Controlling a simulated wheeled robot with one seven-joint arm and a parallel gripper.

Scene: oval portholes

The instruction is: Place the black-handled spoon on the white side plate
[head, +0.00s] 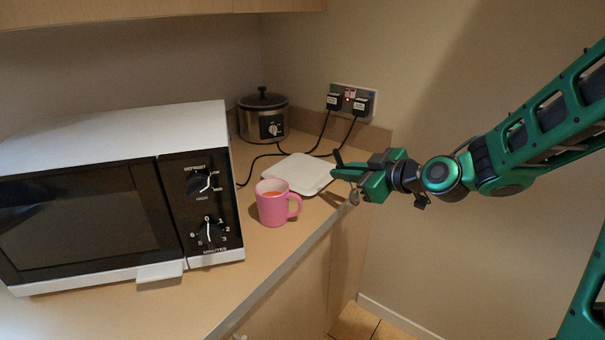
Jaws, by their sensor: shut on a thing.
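The white side plate (290,174) is square with rounded corners and lies on the counter behind the pink mug. My green gripper (342,174) is at the plate's right side in the picture, near the counter edge. It is shut on the black-handled spoon (338,157). The black handle sticks up above the jaws, and a shiny metal part shows below them. The jaws hide the middle of the spoon. I cannot tell how high the spoon is above the counter.
A pink mug (272,204) with reddish contents stands just in front of the plate. A white microwave (90,200) fills the left. A slow cooker (262,118) stands in the back corner. Black cables run from the wall socket (352,100) behind the plate.

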